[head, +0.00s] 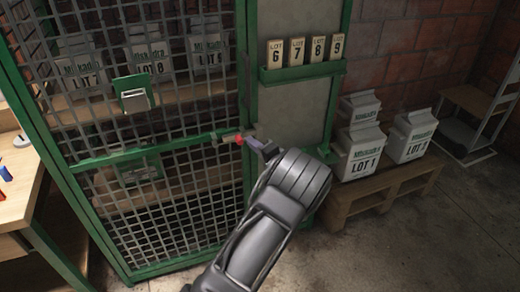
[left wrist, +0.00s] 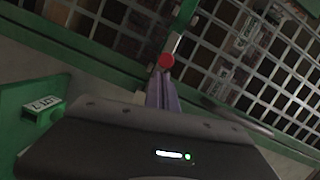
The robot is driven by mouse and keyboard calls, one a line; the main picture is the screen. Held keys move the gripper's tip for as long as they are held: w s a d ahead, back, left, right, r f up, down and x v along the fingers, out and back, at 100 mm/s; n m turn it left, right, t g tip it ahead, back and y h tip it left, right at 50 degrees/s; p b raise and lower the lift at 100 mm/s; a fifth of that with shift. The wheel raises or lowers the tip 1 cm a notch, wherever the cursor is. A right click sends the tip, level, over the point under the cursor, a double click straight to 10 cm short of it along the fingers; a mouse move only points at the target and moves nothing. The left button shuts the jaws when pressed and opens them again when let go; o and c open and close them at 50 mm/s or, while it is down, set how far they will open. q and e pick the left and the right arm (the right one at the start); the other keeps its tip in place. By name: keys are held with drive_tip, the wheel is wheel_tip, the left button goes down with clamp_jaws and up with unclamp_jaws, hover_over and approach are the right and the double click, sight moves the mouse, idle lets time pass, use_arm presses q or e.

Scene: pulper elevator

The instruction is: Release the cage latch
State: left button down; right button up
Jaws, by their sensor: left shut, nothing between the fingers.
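The cage door (head: 160,110) is green-framed wire mesh and looks closed against its post. The latch (head: 228,136) is a short metal bar with a red knob (head: 239,139) at the door's right edge, at the end of the green mid rail. My left gripper (head: 256,144) is shut and empty, its purple-grey fingertips just right of the knob. In the left wrist view the red knob (left wrist: 166,61) sits right at the tips of the shut fingers (left wrist: 161,90); I cannot tell whether they touch. My right gripper is not in view.
A green rack (head: 300,72) with number cards is on the panel right of the door. White lot bags (head: 362,152) stand on a wooden pallet (head: 375,198) at right. A wooden bench (head: 18,195) is at far left. The floor before the cage looks clear.

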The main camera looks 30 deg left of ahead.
sight(227, 139)
use_arm(q)
drive_tip(key=shift+w+a, duration=0.2)
drive_tip(key=shift+a, duration=0.3)
drive_tip(key=shift+s, duration=0.1)
drive_tip(key=s+a+p, duration=0.1)
drive_tip(key=s, duration=0.1)
drive_tip(key=s+a+p, duration=0.1)
drive_tip(key=s+a, duration=0.1)
drive_tip(key=shift+r, duration=0.15)
drive_tip(key=shift+s, duration=0.15)
drive_tip(key=shift+s+f, duration=0.1)
drive_tip(key=shift+f, duration=0.1)
